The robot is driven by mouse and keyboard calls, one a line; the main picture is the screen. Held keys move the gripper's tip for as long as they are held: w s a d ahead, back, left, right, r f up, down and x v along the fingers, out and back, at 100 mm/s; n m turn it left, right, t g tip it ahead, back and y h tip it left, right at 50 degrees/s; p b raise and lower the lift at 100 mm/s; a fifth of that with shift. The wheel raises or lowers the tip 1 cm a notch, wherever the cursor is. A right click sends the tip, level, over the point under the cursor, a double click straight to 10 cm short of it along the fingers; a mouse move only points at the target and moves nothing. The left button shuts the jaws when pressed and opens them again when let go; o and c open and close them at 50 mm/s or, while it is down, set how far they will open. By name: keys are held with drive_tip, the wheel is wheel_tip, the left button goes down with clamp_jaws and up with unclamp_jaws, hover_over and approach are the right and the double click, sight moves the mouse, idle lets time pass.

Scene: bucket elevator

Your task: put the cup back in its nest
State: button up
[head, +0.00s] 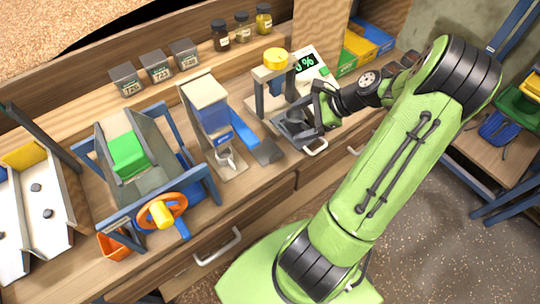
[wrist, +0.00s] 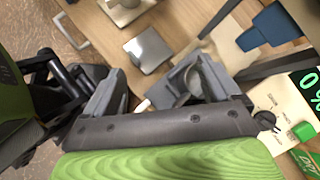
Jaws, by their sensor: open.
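A grey metal round piece, which looks like the cup (wrist: 198,82), lies between the fingers of my gripper (wrist: 150,92), nearer the right one in the wrist view. The fingers stand apart. I cannot tell whether they touch it. In the head view my gripper (head: 306,118) is at the front of the tester (head: 262,100) with a yellow knob and a display reading 0 %. The arm hides part of the tester. The nest is not clearly visible, and I cannot tell whether the cup sits in it.
A hand-wheel machine (head: 162,208) is farther left. Jars (head: 242,27) and grey tins (head: 155,66) line the back. Drawer handles (head: 217,247) project from the bench front.

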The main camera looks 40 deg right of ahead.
drive_tip(key=a+r+n+g+h, duration=0.25)
drive_tip(key=a+r+n, duration=0.25)
drive_tip(key=a+n, duration=0.4)
drive_tip(key=s+a+r+n+t+h, duration=0.1)
drive_tip(key=s+a+r+n+h, duration=0.2)
drive_tip(key=s+a+r+n, duration=0.7)
drive_tip(key=s+a+n, duration=0.3)
drive_tip(key=n, duration=0.1)
drive_tip(key=shift+s, duration=0.3)
